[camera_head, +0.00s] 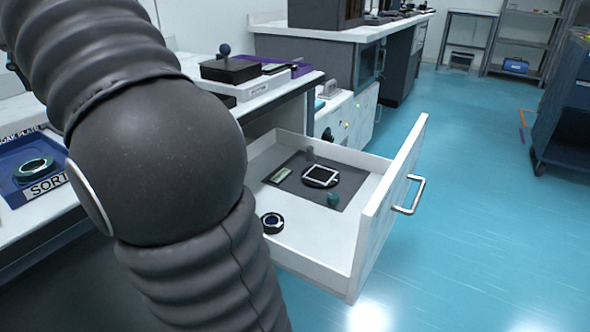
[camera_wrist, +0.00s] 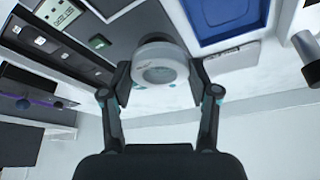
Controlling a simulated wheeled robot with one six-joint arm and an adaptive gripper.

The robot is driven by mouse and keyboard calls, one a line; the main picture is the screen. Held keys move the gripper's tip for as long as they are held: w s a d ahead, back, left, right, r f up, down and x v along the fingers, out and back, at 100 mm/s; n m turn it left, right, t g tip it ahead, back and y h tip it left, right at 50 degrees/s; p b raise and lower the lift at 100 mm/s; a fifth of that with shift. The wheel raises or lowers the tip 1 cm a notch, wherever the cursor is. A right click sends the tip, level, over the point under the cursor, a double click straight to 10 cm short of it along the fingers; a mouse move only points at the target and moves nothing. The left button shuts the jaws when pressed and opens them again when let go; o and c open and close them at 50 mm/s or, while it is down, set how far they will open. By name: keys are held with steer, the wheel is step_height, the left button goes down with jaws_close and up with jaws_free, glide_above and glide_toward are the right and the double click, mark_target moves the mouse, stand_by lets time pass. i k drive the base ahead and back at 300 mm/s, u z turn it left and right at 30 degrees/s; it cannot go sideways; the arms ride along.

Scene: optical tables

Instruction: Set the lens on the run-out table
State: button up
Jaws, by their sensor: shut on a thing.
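In the wrist view my gripper (camera_wrist: 158,80) is shut on a white, round, short cylinder with a pale grey glassy face, which looks like the lens (camera_wrist: 158,68). One finger lies on each side of it. A pale table surface (camera_wrist: 160,100) shows behind it; I cannot tell whether the lens touches it. No label in view marks which surface is the run-out table. In the head view my own dark arm covers the left and centre, and neither the gripper nor the held lens shows.
A white drawer (camera_head: 310,258) stands open, holding a black-rimmed disc (camera_head: 272,222) and small items. A blue sorting tray (camera_head: 18,192) with a green-rimmed ring (camera_head: 34,169) lies on the left bench. In the wrist view, a blue tray (camera_wrist: 203,36) and dark slotted rack (camera_wrist: 62,48) flank the lens.

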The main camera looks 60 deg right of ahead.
mark_target(320, 175)
steer(key=u, duration=0.9)
steer(key=k, duration=1.05)
steer(key=z, duration=1.6)
